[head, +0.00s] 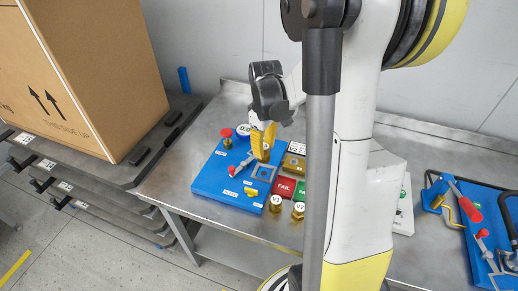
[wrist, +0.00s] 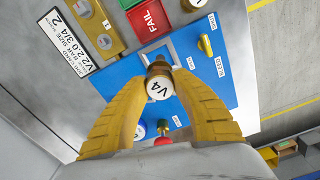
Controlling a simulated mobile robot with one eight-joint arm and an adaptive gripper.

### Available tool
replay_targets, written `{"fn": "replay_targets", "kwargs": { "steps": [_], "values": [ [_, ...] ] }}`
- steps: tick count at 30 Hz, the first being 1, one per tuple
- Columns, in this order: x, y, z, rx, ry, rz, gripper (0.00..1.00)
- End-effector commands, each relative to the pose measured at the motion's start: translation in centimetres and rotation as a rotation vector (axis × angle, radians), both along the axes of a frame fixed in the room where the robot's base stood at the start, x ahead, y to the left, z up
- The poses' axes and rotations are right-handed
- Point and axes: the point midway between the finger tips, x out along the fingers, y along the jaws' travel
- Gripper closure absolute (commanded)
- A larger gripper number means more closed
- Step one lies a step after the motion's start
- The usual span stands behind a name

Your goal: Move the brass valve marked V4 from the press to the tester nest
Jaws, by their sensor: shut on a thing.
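My gripper (wrist: 158,72) has its two yellow fingers closed around the brass valve marked V4 (wrist: 158,88), whose white round label faces the wrist camera. In the head view my gripper (head: 264,148) points down over the blue tester board (head: 212,178), close to the grey square nest (head: 264,171). The nest's grey plate (wrist: 152,50) shows just beyond the valve in the wrist view. I cannot tell whether the valve touches the nest. The fingers hide part of the board.
A red-handled clamp (head: 233,171), a gauge (head: 244,130) and a yellow bleed knob (head: 251,192) crowd the board. Valves V1 (head: 275,202) and V2 (head: 298,209) stand by the red FAIL tray (head: 284,187). Another blue station (head: 480,235) is at right. A large carton (head: 90,75) stands at left.

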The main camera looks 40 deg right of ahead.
Motion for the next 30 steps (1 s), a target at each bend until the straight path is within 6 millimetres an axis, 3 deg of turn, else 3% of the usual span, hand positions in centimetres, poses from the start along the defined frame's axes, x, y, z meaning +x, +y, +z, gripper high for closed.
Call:
{"fn": "replay_targets", "kwargs": {
  "steps": [18,30],
  "values": [
    [0.0,0.0,-4.8,0.0,0.0,0.0,1.0],
    [0.0,0.0,-4.9,0.0,0.0,0.0,1.0]
  ]
}}
